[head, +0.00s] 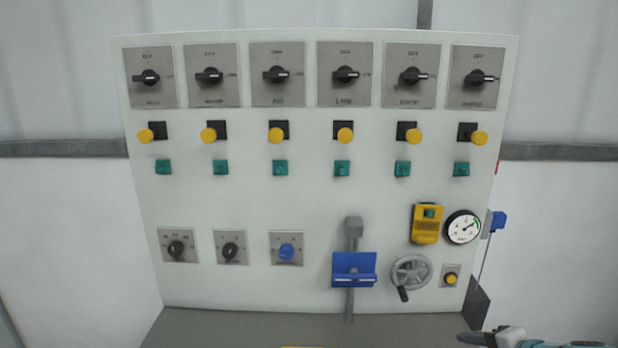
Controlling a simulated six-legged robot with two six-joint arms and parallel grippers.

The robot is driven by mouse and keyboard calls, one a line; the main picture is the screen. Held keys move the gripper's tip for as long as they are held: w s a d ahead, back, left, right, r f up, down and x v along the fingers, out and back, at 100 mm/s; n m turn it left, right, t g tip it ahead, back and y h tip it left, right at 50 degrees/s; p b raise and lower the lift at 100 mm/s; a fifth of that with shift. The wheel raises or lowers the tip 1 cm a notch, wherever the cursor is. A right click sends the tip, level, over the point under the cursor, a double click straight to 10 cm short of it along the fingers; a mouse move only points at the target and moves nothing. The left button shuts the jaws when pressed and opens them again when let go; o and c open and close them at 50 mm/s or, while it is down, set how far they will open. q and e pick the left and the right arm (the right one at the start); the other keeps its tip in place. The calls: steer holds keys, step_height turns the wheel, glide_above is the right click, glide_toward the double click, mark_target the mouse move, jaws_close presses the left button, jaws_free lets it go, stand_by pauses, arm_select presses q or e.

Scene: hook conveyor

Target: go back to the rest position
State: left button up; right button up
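A white control panel (310,205) fills the middle of the head view. My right gripper (478,338) shows only in part at the bottom right edge, low in front of the panel's lower right corner. Most of it is cut off by the frame, so its opening is unclear. No held thing is visible at it. My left gripper is not in view.
The panel carries several rotary switches (276,74), yellow buttons (276,137), green buttons (280,167), a blue lever (354,264), a handwheel (411,271) and a gauge (463,227). A grey surface (300,329) lies below it. Pale walls stand behind.

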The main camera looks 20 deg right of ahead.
steer(key=s+a+f+n+g+y, duration=0.1)
steer(key=s+a+f+n+g, duration=0.2)
steer(key=a+f, duration=0.65)
steer(key=s+a+f+n+g+y, duration=0.1)
steer(key=a+f+n+g, duration=0.4)
steer(key=f, duration=0.8)
steer(key=s+a+f+n+g, duration=0.1)
steer(key=s+a+f+n, duration=0.35)
steer(key=a, duration=0.35)
steer(key=s+a+f+n+g, duration=0.1)
steer(key=s+a+f+n, duration=0.2)
steer(key=s+a+f, duration=0.45)
step_height(320, 180, down, 6)
steer(key=w+b, duration=0.1)
steer(key=b, duration=0.7)
steer(key=shift+w+a, duration=0.4)
steer(key=shift+a, duration=0.05)
steer(key=shift+m, duration=0.25)
